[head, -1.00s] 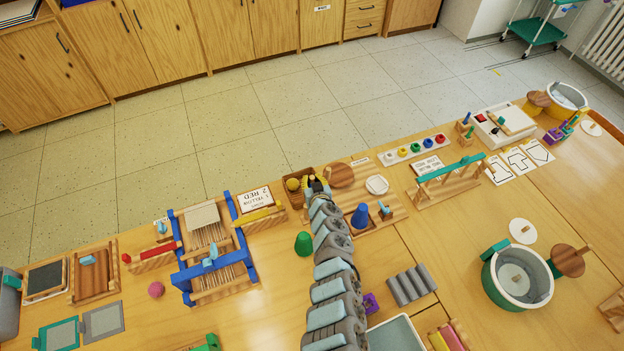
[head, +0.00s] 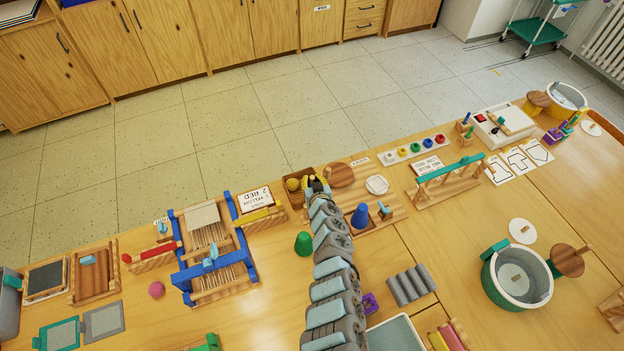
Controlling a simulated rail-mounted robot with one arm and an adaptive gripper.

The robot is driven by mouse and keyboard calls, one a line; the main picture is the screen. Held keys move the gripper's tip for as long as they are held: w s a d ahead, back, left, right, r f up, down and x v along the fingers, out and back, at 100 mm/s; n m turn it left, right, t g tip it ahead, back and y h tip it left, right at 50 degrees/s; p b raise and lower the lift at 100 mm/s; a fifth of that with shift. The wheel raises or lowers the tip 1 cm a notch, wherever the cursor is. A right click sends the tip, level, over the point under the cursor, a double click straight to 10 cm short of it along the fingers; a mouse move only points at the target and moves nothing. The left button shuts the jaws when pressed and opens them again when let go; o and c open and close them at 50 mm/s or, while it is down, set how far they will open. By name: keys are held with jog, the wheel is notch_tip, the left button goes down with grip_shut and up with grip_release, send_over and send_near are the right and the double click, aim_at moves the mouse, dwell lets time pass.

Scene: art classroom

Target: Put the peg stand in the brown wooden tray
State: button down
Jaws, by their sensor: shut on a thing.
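The brown wooden tray (head: 297,206) is a small open box at the far edge of the table, with a yellow ball in its left part. My gripper (head: 317,184) is at the tray's right side, seen from behind along my arm. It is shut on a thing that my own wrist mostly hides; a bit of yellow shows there. I cannot make out whether the held thing is the peg stand. I cannot tell whether it is above the tray or touching it.
A round wooden lid (head: 341,175) and a blue cone (head: 360,215) are close to the right of my gripper. A green cone (head: 303,243) stands left of my arm. A card (head: 254,200) and a blue-framed loom (head: 213,250) are farther left.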

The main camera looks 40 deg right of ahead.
jog(key=shift+f+b, duration=0.75)
jog(key=shift+f, duration=0.2)
dwell(0.7)
jog(key=c, duration=1)
grip_release()
jog(key=shift+s, duration=0.15)
